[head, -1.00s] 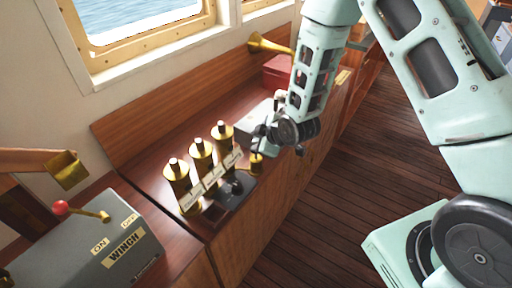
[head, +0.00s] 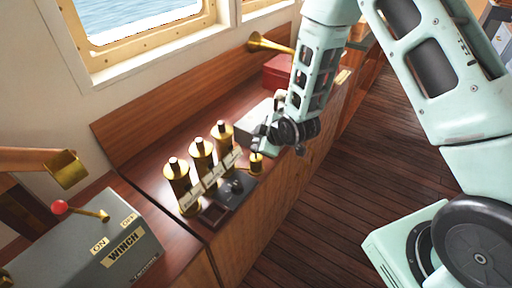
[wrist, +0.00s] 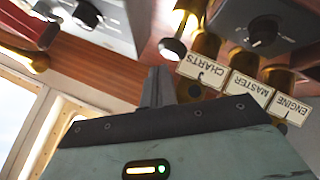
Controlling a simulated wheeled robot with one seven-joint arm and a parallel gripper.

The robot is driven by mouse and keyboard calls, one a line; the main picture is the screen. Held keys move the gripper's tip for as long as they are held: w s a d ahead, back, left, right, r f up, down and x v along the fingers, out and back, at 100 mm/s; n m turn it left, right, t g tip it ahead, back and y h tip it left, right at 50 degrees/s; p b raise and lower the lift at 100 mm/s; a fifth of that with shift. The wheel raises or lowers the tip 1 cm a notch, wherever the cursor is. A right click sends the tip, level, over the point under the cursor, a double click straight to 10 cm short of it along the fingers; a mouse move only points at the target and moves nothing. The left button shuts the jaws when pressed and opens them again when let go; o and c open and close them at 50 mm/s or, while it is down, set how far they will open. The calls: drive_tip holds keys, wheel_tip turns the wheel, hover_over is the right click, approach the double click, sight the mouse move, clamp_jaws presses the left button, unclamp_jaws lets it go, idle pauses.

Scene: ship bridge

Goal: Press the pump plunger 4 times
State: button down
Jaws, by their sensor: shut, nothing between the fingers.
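A small brass pump (head: 256,167) with a dark round plunger top stands at the right end of the console row, near its front edge. In the wrist view, the plunger top (wrist: 172,48) is a dark disc with a pale rim, on brass. My gripper (head: 257,146) is just above it in the head view. In the wrist view, my gripper (wrist: 158,72) is shut and empty, its tips close to the disc's edge. I cannot tell whether they touch. Part of the pump is hidden.
Three brass cylinders (head: 202,160) with labels stand left of the pump, behind a dark knob box (head: 235,187). A grey winch box (head: 110,243) is at front left. A brass horn (head: 268,44) and red box (head: 277,70) are farther back.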

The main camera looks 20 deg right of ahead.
drive_tip(key=shift+f, duration=0.3)
drive_tip(key=shift+f+b, duration=1.6)
drive_tip(key=shift+b, duration=0.1)
idle(1.2)
drive_tip(key=shift+r, duration=0.1)
drive_tip(key=shift+r+p, duration=1.2)
drive_tip(key=shift+r, duration=0.75)
drive_tip(key=shift+r+p, duration=1.55)
drive_tip(key=shift+r, duration=0.95)
